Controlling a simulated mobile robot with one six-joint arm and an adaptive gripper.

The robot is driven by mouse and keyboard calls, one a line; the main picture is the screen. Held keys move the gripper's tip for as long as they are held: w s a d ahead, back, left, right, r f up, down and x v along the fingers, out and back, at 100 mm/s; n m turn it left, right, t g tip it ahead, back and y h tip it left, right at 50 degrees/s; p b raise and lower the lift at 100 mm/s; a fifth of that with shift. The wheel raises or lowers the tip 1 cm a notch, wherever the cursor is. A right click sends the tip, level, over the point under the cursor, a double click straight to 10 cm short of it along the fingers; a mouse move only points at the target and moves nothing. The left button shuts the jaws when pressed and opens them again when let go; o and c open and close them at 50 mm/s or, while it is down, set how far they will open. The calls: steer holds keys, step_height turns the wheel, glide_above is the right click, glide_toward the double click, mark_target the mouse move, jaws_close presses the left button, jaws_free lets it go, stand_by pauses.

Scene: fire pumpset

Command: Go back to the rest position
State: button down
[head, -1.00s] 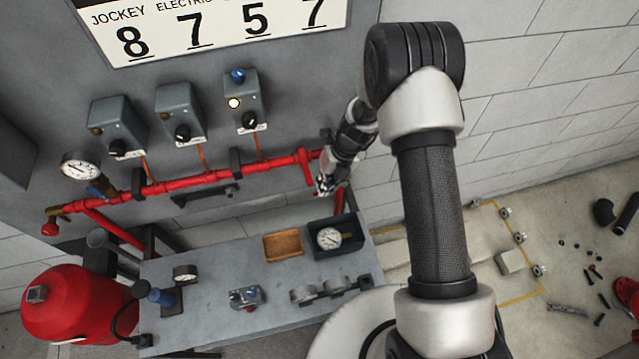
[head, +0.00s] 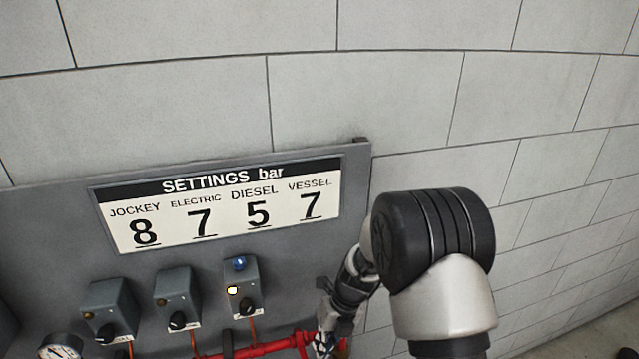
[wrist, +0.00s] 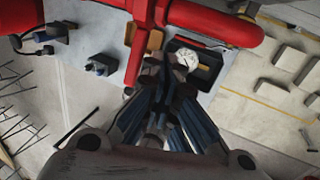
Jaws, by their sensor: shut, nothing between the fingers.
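My gripper (head: 325,345) is at the bottom of the head view, beside the right end of the red pipe (head: 262,348). In the wrist view my gripper (wrist: 165,65) is shut and empty, its fingertips together. The red pipe (wrist: 215,22) runs close by the fingers in that view. I cannot tell whether they touch it. My arm rises to the right of the grey panel (head: 60,215), and its lower part is out of the head view.
The settings sign (head: 225,205) reads 8, 7, 5, 7. Below it are three switch boxes; the right one (head: 242,285) has a lit lamp. In the wrist view, a dark tray (wrist: 207,82) holding a gauge (wrist: 187,58) lies on the bench beyond the fingers. Blank wall is above.

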steer(key=s+d+r+n+t+h+b, duration=0.1)
steer(key=s+d+r+n+b, duration=0.2)
steer(key=s+r+n+b, duration=0.4)
steer(key=s+d+r+n+t+b, duration=0.2)
steer(key=d+r+n+b, duration=0.2)
steer(key=n, duration=0.6)
steer(key=s+d+f+n+t+h+b, duration=0.1)
steer(key=s+d+f+n+b, duration=0.1)
steer(key=s+n+b, duration=0.3)
steer(key=s+d+f+n+t+h+b, duration=0.1)
steer(key=s+d+n+b, duration=0.3)
steer(key=s+n, duration=0.6)
steer(key=shift+s+f+t+b, duration=0.2)
steer(key=shift+f+t+b, duration=0.1)
steer(key=shift+f+b, duration=0.15)
steer(key=shift+n, duration=0.3)
